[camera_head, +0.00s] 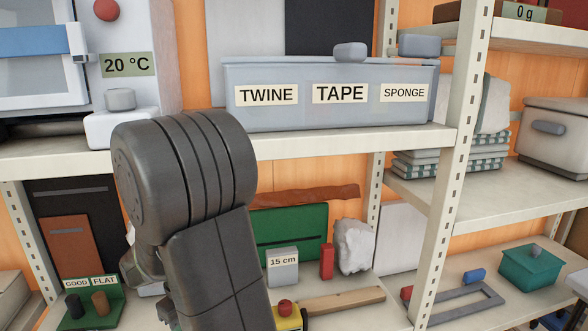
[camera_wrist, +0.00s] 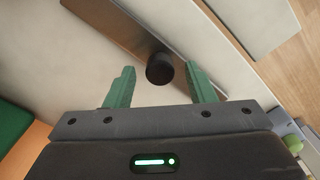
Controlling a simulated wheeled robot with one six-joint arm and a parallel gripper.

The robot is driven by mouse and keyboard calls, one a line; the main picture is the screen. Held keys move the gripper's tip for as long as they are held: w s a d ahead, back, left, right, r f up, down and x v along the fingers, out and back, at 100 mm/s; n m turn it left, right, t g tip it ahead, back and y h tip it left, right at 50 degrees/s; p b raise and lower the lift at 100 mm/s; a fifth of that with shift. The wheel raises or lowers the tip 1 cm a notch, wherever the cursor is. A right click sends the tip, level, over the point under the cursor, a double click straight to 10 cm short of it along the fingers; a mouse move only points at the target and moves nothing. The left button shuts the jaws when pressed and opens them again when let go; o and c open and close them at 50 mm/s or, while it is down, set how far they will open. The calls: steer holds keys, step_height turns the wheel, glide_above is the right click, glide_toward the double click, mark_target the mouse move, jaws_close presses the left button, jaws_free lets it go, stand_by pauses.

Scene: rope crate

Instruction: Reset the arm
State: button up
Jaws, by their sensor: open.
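My gripper (camera_wrist: 159,68) shows in the wrist view with its two green fingers spread apart. A round black knob (camera_wrist: 160,70) appears between the fingertips, on or in front of a long brownish metal plate (camera_wrist: 115,22). I cannot tell whether the fingers touch the knob; gaps show on both sides of it. In the head view my dark arm stands in front of the left shelf unit and hides most of my gripper and part of the lower shelf.
A grey crate (camera_head: 340,120) labelled TWINE, TAPE and SPONGE stands on the upper shelf (camera_head: 330,141). Below are a 15 cm block (camera_head: 283,270), a white lump (camera_head: 354,247) and a wooden bar (camera_head: 340,299). A perforated post (camera_head: 452,190) stands right of my arm.

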step_height(320, 180, down, 2)
steer(key=shift+f, duration=0.2)
step_height(320, 180, up, 15)
steer(key=s+d+p, duration=0.1)
steer(key=p, duration=0.3)
steer(key=shift+s+d+f, duration=0.15)
steer(key=shift+s+d, duration=0.1)
steer(key=shift+d, duration=0.15)
stand_by(0.5)
